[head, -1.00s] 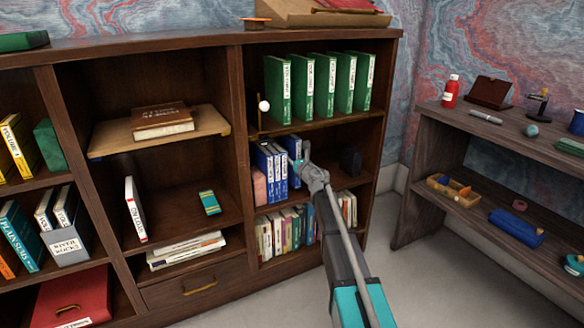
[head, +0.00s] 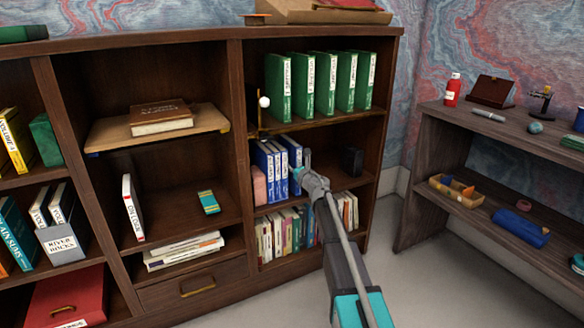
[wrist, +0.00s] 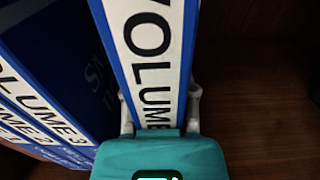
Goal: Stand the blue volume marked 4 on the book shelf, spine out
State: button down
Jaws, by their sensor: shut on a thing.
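The blue volume (wrist: 150,50) is between the fingers of my gripper (wrist: 161,120) in the wrist view. Its white spine label faces me and reads VOLUME; its number is hidden by the gripper. It stands roughly upright, just right of the blue volumes marked 3 (wrist: 40,100) and 2 (wrist: 25,128). In the head view the blue row (head: 268,160) stands on the middle level of the book shelf (head: 382,120), with my gripper (head: 298,176) shut at its right end. I cannot tell whether the held volume touches the shelf board.
A pink block (head: 258,186) stands left of the blue row. A dark block (head: 351,161) stands farther right, with free room between. Green volumes (head: 320,85) fill the level above, and mixed books (head: 290,230) the level below.

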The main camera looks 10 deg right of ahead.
jog(key=shift+f, duration=0.1)
jog(key=shift+c, duration=2)
grip_release()
jog(key=shift+r, duration=0.2)
jog(key=v, duration=1.2)
